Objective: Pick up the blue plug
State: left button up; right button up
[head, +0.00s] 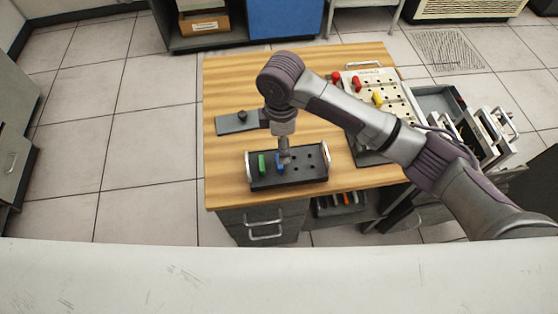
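The blue plug (278,164) stands in a black holder (290,181) with silver end handles, near the front of the wooden table. My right gripper (284,158) points down at the blue plug and partly covers it. Its fingertips are at the plug's upper right side. They are too small to tell whether they are open or shut, or whether they touch the plug. My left gripper is not in view.
A green plug (262,165) stands left of the blue one in the holder. Right of it are empty holes. A pale board (384,112) with red (357,83) and yellow (378,98) plugs lies at the right. A grey plate (232,125) with a dark knob lies behind left. Bare wood (225,175) is at the left.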

notch_tip(320, 180, down, 4)
jog(key=shift+f, duration=0.15)
jog(key=f+p, duration=0.1)
jog(key=f, duration=0.3)
jog(key=shift+a+f+p, duration=0.1)
jog(key=shift+a+p, duration=0.1)
jog(key=shift+p, duration=0.2)
jog(key=shift+f, duration=0.5)
jog(key=c, duration=1)
